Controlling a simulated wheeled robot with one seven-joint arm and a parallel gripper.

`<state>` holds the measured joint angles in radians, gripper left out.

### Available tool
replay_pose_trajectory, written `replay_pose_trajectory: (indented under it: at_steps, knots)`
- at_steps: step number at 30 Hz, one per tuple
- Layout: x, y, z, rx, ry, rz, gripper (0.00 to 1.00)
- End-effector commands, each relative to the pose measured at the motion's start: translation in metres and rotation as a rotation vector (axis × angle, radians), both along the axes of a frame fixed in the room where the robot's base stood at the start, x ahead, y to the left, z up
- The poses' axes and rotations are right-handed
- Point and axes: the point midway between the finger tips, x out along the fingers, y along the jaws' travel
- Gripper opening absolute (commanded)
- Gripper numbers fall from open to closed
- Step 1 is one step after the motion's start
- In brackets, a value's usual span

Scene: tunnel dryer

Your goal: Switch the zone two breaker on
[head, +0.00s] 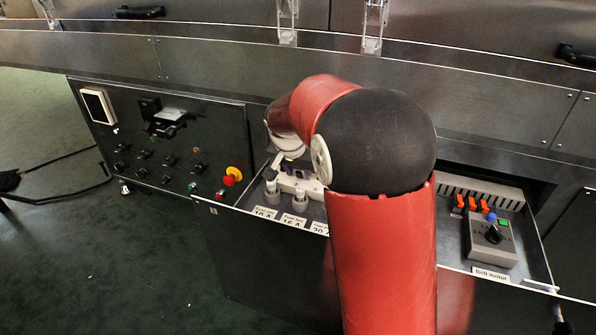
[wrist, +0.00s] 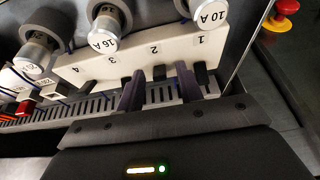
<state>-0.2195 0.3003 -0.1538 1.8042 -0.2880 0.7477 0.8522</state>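A white breaker strip numbered 1 to 4 (wrist: 135,52) crosses the wrist view, with dark levers along its lower edge. The zone two breaker lever (wrist: 160,72) is the dark one below the 2. My gripper (wrist: 159,84) is open, its two purple fingers apart, one on each side of that lever in the picture. I cannot tell whether either finger touches it.
Fuses with 10 A (wrist: 207,14) and 16 A (wrist: 103,42) labels stand close beside the strip. The drawer also holds a belt motor switch box (head: 491,240) and orange levers (head: 471,204). A control panel (head: 165,145) with a red emergency stop (head: 233,173) is at left.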

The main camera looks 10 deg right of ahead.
Motion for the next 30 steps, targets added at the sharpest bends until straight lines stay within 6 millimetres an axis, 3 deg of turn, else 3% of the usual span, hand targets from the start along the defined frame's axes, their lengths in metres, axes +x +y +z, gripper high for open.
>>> replay_pose_trajectory:
  at_steps: [5,13,20,30]
  knots:
    - [0.000,0.000,0.000,0.000,0.000,0.000,0.36]
    - [0.000,0.000,0.000,0.000,0.000,0.000,0.01]
    - [0.001,-0.001,0.003,0.007,0.013,-0.001,0.00]
    - [0.008,-0.006,0.011,0.106,0.167,-0.004,0.00]
